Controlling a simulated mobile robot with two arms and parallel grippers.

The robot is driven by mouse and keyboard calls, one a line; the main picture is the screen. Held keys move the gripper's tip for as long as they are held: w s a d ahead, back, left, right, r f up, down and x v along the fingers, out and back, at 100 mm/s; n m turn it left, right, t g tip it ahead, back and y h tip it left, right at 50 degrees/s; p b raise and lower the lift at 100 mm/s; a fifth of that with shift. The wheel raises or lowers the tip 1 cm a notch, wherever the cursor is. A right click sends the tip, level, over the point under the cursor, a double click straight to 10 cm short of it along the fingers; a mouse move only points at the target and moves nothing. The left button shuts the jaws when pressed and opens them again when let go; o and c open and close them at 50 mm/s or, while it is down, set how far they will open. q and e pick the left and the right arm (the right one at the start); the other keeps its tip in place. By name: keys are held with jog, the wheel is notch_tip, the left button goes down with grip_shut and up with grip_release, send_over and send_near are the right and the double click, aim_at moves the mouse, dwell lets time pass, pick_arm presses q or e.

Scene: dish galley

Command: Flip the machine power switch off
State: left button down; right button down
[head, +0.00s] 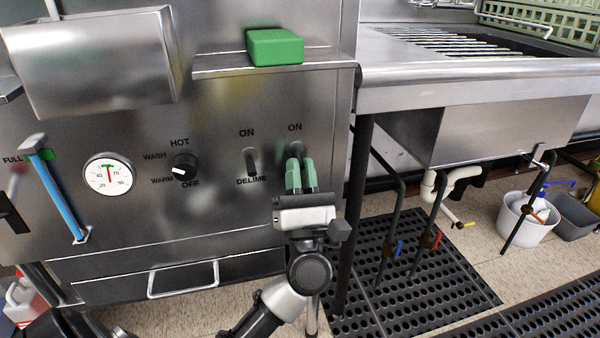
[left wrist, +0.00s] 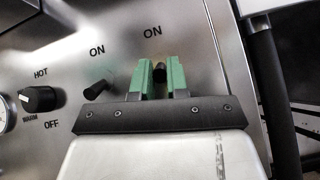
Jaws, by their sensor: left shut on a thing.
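The machine's steel front panel (head: 220,210) carries two small black toggle switches under "ON" labels. The right one, the power switch, shows as a dark lever between my fingertips in the left wrist view (left wrist: 159,73). My left gripper (head: 300,176) is at this switch, its green-tipped fingers (left wrist: 160,78) closed on the lever from both sides. The fingers hide the lower part of the switch and any label below it. The left toggle, marked "DELIME" (head: 251,162), stands free beside my gripper and also shows in the left wrist view (left wrist: 98,89). My right gripper is not in view.
A black rotary knob (head: 184,167) and a round gauge (head: 108,174) sit left of the toggles. A ledge with a green block (head: 275,47) juts out above. A dark post (head: 358,190) stands close right of my gripper, and a drawer handle (head: 183,279) is below left.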

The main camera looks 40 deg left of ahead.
pick_arm(q)
jog(key=c, duration=1.1)
grip_release()
jog(key=v, duration=1)
jog(key=shift+s+d+f, duration=0.2)
jog(key=shift+d+f, duration=0.05)
